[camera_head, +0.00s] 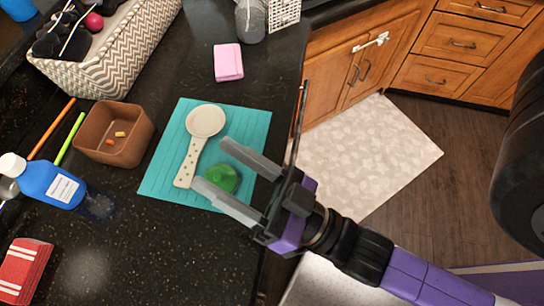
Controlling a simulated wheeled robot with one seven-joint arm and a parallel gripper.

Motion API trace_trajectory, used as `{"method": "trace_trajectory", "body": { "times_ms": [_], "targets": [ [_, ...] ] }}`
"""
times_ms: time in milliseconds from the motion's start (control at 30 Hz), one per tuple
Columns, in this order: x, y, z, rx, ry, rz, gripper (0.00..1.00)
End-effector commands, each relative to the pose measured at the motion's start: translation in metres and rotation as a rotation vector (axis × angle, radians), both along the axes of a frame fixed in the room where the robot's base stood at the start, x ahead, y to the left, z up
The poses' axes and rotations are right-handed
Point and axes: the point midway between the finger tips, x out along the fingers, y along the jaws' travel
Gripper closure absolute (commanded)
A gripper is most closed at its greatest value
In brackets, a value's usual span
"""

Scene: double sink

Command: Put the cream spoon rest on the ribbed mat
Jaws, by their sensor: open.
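The cream spoon rest (204,121) lies flat on the teal ribbed mat (158,185), its round bowl toward the back and its dotted handle toward the front. It appears to be wholly within the mat's edges. My gripper (211,162) is open and empty. Its two grey fingers reach in over the mat's right side, just right of the spoon rest's handle. They look apart from the spoon rest, though I cannot tell their height exactly. A green round object (222,179) lies on the mat, seen between the fingers and partly covered.
A brown bowl (90,142) with small bits stands left of the mat. A blue bottle (52,183), a red cloth (24,270) and a patterned basket (120,55) are further left. A pink sponge (228,62) lies behind. The counter edge runs close on the right.

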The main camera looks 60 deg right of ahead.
Motion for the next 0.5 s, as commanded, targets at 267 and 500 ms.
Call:
{"method": "trace_trajectory", "body": {
  "times_ms": [267, 500],
  "targets": [
    [-0.078, -0.046, -0.103, -0.207, 0.483, -0.061, 0.42],
    [-0.109, -0.061, -0.129, -0.293, 0.628, -0.053, 0.42]
  ]
}}
